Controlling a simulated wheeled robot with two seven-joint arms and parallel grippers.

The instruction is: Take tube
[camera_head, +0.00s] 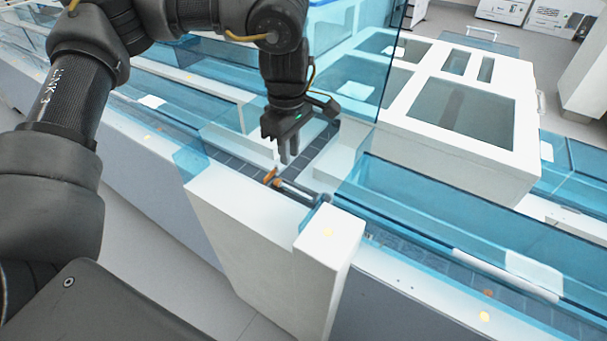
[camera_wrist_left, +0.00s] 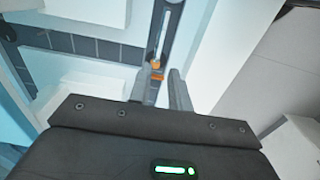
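A small tube with an orange cap (camera_head: 270,176) is in the dark track channel, near the end of a metal rail (camera_head: 300,192). In the left wrist view the orange cap (camera_wrist_left: 156,72) shows just beyond my fingertips, in line with the gap between them. My left gripper (camera_head: 288,158) points down above the track, a little behind and right of the cap in the head view. In the left wrist view its two fingers (camera_wrist_left: 161,84) are apart with nothing held. Most of the tube's body is hidden. My right gripper is not in view.
Blue clear panels (camera_head: 350,110) stand close to the left gripper. A white housing block (camera_head: 265,235) is in front of the track. A larger white cabinet with windows (camera_head: 455,140) stands behind right. The track (camera_wrist_left: 85,45) also runs across the wrist view.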

